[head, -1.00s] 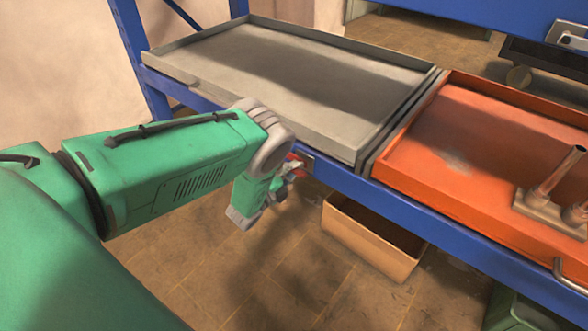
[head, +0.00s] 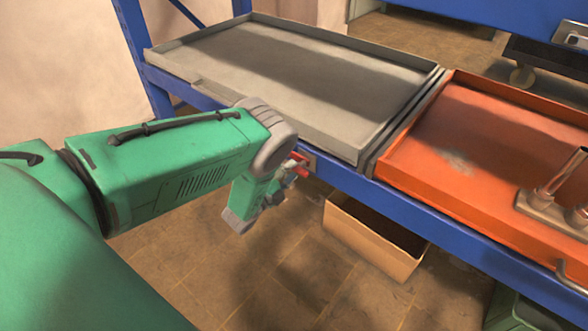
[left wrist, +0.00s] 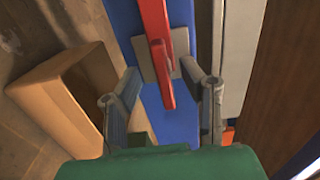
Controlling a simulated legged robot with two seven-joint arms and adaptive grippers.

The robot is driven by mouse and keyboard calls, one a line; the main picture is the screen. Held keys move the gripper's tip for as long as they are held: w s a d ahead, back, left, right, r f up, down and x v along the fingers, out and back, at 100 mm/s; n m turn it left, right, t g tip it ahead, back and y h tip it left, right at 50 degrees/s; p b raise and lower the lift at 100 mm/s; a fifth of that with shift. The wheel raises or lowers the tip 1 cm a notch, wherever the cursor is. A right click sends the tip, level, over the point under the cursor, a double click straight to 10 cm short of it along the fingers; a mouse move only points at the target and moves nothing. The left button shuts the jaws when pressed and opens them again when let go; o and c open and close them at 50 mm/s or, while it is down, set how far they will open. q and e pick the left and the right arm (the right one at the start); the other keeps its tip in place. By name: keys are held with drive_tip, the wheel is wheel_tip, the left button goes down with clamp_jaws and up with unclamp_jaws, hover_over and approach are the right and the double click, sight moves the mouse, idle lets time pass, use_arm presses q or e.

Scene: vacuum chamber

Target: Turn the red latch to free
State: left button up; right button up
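The red latch (left wrist: 157,45) shows in the left wrist view, mounted on a grey plate (left wrist: 180,52) on the blue beam. My left gripper (left wrist: 158,82) is open there, with one finger on each side of the latch's lower end and visible room between. In the head view the latch (head: 300,167) is a small red piece at the beam's front face, partly hidden by my left gripper (head: 290,178). My right gripper is in neither view.
A grey tray (head: 205,83) and an orange tray (head: 400,165) rest on the blue frame (head: 440,225). An open cardboard box (head: 370,248) stands on the floor below the beam. Metal fittings (head: 545,205) stand in the orange tray.

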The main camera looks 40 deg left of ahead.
use_arm(q)
drive_tip(key=s+a, duration=0.1)
drive_tip(key=s, duration=0.9)
drive_tip(key=shift+s+f, duration=0.1)
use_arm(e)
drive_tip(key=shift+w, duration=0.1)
use_arm(q)
drive_tip(key=s+d+f+n+g+y, duration=0.1)
drive_tip(key=s+d+f+n+g, duration=0.15)
drive_tip(key=s+n+g, duration=0.35)
drive_tip(key=s+d+f+n+g+y, duration=0.1)
drive_tip(key=s+d+n+g, duration=0.2)
drive_tip(key=s+n+g, duration=0.3)
drive_tip(key=s+d+r+n+g, duration=0.3)
drive_tip(key=s, duration=0.4)
drive_tip(key=s+d+r+n+g, duration=0.2)
drive_tip(key=s+d+n+g, duration=0.1)
drive_tip(key=s, duration=0.5)
use_arm(e)
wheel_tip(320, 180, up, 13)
drive_tip(key=p, duration=1.3)
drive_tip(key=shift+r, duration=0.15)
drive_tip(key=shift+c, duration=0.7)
use_arm(q)
wheel_tip(320, 180, up, 12)
drive_tip(key=shift+w+a+r+t+h, duration=0.2)
drive_tip(key=shift+r+t+h, duration=0.1)
drive_tip(key=shift+h, duration=0.1)
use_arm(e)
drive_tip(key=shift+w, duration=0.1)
